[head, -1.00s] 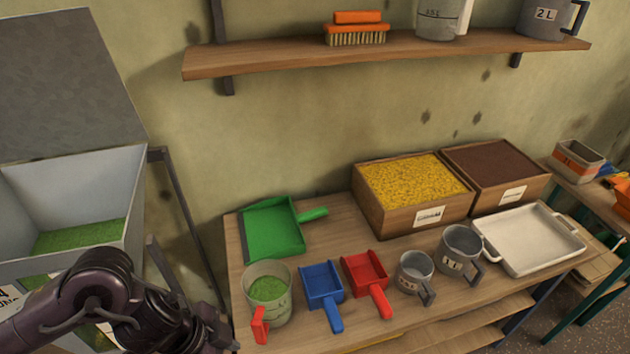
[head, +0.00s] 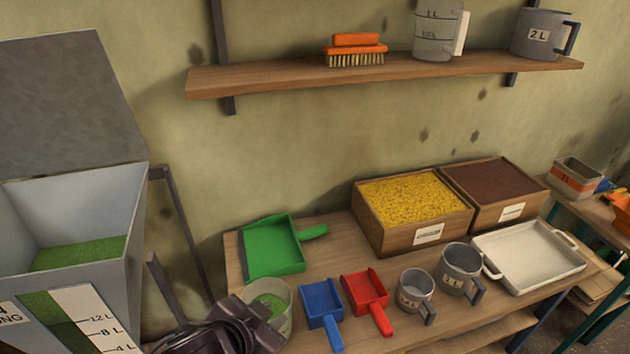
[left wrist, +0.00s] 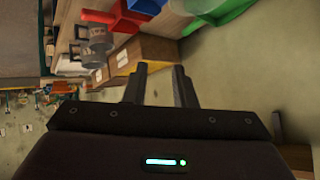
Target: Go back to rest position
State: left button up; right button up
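My left gripper (left wrist: 160,70) shows in the left wrist view with its two dark fingers apart and nothing between them. In the head view the dark purple left arm (head: 225,332) is low at the bottom edge. It hides part of the clear jug of green granules (head: 268,296) and the jug's handle; I cannot tell whether they touch. My right gripper is in neither view.
The workbench (head: 390,334) holds a green dustpan (head: 272,246), a blue scoop (head: 320,302), a red scoop (head: 365,290), two grey measuring cups (head: 415,288), boxes of yellow (head: 412,198) and brown material (head: 492,182), and a white tray (head: 530,255). A grey hopper (head: 65,200) stands left.

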pick_arm(q)
jog(key=s+a+f+n+g+y, duration=0.4)
jog(key=s+a+f+n+g, duration=0.2)
jog(key=s+a+f, duration=0.5)
notch_tip(320, 180, down, 33)
jog(key=s+g+b, duration=0.1)
jog(key=b, duration=0.3)
pick_arm(e)
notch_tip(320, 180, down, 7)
jog(key=b, duration=0.3)
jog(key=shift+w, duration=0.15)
pick_arm(q)
jog(key=s+a+f, duration=0.2)
jog(key=s+f, duration=0.7)
jog(key=f, duration=0.1)
jog(key=s+a+f+g, duration=0.1)
jog(key=s+a+f, duration=0.1)
jog(key=s+f, duration=0.7)
jog(key=shift+s+f, duration=0.35)
jog(key=shift+s, duration=0.3)
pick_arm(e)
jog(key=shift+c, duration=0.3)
